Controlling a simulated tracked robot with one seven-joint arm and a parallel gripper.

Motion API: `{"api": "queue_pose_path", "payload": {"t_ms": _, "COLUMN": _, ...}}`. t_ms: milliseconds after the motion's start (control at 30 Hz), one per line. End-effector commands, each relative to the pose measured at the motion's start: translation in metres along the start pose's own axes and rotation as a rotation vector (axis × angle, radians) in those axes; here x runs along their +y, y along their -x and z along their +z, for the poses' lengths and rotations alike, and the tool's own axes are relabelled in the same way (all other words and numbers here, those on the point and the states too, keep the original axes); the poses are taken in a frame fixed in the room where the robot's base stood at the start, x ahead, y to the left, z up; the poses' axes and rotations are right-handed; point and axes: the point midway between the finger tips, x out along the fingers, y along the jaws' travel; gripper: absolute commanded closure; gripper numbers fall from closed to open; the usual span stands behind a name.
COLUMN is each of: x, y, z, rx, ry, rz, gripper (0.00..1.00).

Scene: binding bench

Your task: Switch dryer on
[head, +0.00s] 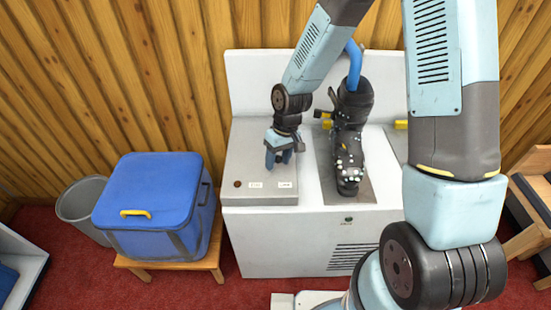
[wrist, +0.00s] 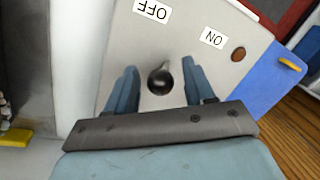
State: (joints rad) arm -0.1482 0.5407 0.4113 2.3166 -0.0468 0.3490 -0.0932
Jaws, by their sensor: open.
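The dryer (head: 290,240) is a white cabinet against the wooden wall, with a grey control box (head: 245,155) on its top left. In the wrist view, the box's top shows a black knob (wrist: 161,80), an OFF label (wrist: 152,11), an ON label (wrist: 213,39) and a dark brown round lamp (wrist: 238,54). The knob's narrow tip points roughly toward OFF. My gripper (head: 278,157) is over the box, pointing down. In the wrist view its blue fingers are open, one on each side of the knob, with gaps visible. The knob is hidden in the head view.
A black ski boot (head: 350,130) stands on the dryer right of my gripper, with a blue hose (head: 354,65) above it. A blue cooler box (head: 155,200) sits on a wooden stool at left, beside a grey bin (head: 78,205). Red carpet lies in front.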

Motion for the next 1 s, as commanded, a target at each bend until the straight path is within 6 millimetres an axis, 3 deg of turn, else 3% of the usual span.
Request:
{"api": "queue_pose_path", "payload": {"t_ms": 167, "x": -0.0001, "y": 0.0001, "z": 0.0000, "rx": 0.000, "ry": 0.001, "rz": 0.000, "gripper": 0.48}}
{"api": "queue_pose_path", "payload": {"t_ms": 700, "x": -0.0001, "y": 0.0003, "z": -0.0001, "rx": 0.000, "ry": 0.001, "rz": 0.000, "gripper": 1.00}}
{"api": "queue_pose_path", "payload": {"t_ms": 967, "x": 0.0001, "y": 0.0003, "z": -0.0002, "rx": 0.000, "ry": 0.001, "rz": 0.000, "gripper": 1.00}}
{"api": "queue_pose_path", "payload": {"t_ms": 1000, "x": -0.0087, "y": -0.0015, "z": -0.0069, "rx": 0.000, "ry": 0.004, "rz": 0.000, "gripper": 1.00}}
